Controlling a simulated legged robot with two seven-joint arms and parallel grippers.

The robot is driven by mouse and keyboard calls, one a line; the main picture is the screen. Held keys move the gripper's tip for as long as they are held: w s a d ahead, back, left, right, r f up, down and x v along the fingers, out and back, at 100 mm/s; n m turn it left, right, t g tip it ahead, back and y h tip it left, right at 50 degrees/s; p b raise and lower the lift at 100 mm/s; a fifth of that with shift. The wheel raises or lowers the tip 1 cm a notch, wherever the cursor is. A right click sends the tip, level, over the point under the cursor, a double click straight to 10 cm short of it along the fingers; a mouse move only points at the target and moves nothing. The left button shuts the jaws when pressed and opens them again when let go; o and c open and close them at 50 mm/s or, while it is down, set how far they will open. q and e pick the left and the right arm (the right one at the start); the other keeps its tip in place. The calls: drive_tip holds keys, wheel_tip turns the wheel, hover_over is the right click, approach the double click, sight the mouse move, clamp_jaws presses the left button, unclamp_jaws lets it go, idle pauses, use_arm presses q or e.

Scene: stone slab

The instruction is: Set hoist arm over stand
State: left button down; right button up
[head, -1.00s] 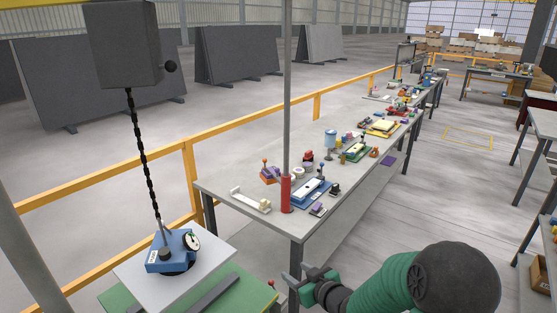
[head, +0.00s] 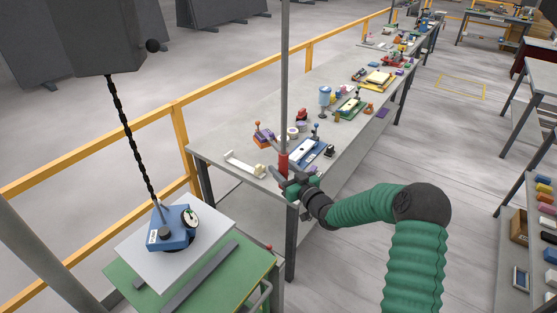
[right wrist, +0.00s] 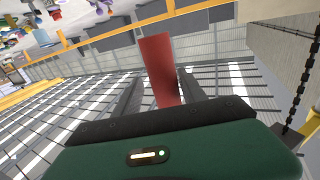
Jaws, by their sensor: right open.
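A blue lifting device (head: 172,228) with a round gauge hangs on a black chain (head: 133,145) from a dark grey hoist box (head: 112,38). It rests on a pale slab (head: 150,262) atop a green stand (head: 236,278). A thin grey pole (head: 285,80) with a red grip (head: 283,162) hangs down before the workbench's near end. My right gripper (head: 287,181) is open at the lower part of the red grip. In the right wrist view the red grip (right wrist: 158,60) stands between the open fingers, and contact cannot be told. My left gripper is out of view.
A long grey workbench (head: 225,140) carries several small tools and coloured blocks. A yellow rail (head: 90,152) runs behind it. Dark bars (head: 200,277) lie on the green stand. A shelf with coloured blocks (head: 541,208) stands at the right. The floor (head: 430,150) between is clear.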

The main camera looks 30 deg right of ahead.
drive_tip(key=shift+w+d+r, duration=0.1)
drive_tip(key=shift+w+d, duration=0.1)
drive_tip(key=shift+w, duration=0.35)
drive_tip(key=shift+w+r, duration=0.1)
drive_tip(key=shift+r, duration=0.05)
drive_tip(key=shift+a+r, duration=0.25)
drive_tip(key=shift+a, duration=0.6)
drive_tip(key=shift+w+a, duration=0.1)
drive_tip(key=shift+a, duration=0.05)
drive_tip(key=shift+c, duration=0.9)
drive_tip(key=shift+w+f, duration=0.1)
drive_tip(key=shift+c, duration=2.3)
drive_tip(key=shift+d+f, duration=0.15)
drive_tip(key=shift+d, duration=0.5)
clamp_jaws()
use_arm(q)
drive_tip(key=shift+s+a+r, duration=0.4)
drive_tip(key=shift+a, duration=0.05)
use_arm(e)
drive_tip(key=shift+a, duration=0.35)
drive_tip(key=shift+s+d, duration=0.1)
drive_tip(key=shift+s, duration=0.1)
